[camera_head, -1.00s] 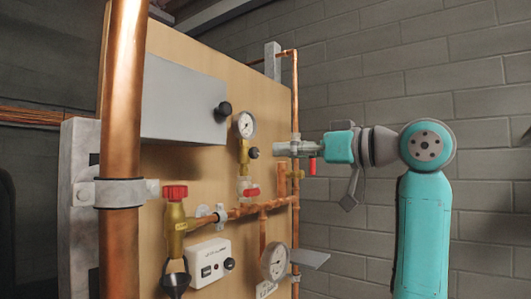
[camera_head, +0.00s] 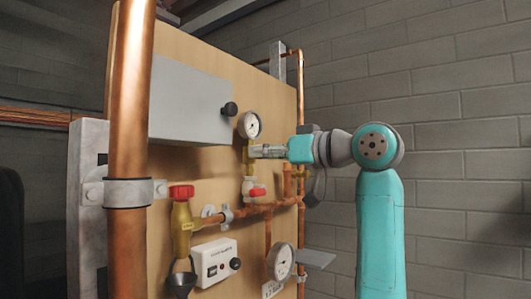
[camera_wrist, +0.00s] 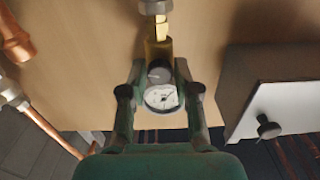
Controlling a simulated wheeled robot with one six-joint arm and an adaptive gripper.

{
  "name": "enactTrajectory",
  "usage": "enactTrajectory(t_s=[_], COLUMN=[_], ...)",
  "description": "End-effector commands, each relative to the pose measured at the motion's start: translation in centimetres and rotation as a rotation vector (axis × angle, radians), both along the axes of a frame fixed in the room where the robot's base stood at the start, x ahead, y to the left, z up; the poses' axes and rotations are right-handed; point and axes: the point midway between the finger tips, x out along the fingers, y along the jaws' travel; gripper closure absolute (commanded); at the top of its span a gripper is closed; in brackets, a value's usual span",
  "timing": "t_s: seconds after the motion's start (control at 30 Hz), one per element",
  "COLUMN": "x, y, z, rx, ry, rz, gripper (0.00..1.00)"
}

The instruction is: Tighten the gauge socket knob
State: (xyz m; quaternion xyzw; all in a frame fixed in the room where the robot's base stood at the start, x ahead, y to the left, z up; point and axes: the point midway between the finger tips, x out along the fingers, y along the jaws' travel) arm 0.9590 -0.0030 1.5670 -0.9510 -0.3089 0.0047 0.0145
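The gauge socket is a brass fitting (camera_wrist: 158,42) under the upper round gauge (camera_head: 249,125), which also shows in the wrist view (camera_wrist: 162,98). Its small dark round knob (camera_wrist: 160,73) sits between my fingertips in the wrist view, with a gap on each side. My gripper (camera_wrist: 160,70) is open around the knob, and no finger visibly touches it. In the head view my gripper (camera_head: 257,151) reaches in from the right at the brass fitting, just below the gauge, and hides the knob.
A grey box with a black knob (camera_head: 230,108) is left of the gauge. Below are a red valve handle (camera_head: 257,193), copper pipes (camera_head: 262,208), a red-capped brass valve (camera_head: 181,191), a white control box (camera_head: 214,263) and a lower gauge (camera_head: 281,262). A vertical copper pipe (camera_head: 301,90) runs along the board's right edge.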

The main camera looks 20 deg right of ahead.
Motion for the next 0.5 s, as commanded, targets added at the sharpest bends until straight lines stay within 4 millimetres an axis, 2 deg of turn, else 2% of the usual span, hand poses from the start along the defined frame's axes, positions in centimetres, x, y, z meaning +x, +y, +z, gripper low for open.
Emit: enactTrajectory(t_s=[0.03, 0.1, 0.3, 0.5], x=[-0.01, 0.0, 0.0, 0.02], y=[-0.01, -0.01, -0.01, -0.05], z=[0.0, 0.0, 0.0, 0.03], rx=[0.0, 0.0, 0.02, 0.138], ry=[0.0, 0.0, 0.015, 0.1], rz=[0.0, 0.0, 0.0, 0.0], gripper=[0.89, 1.0, 1.0, 1.0])
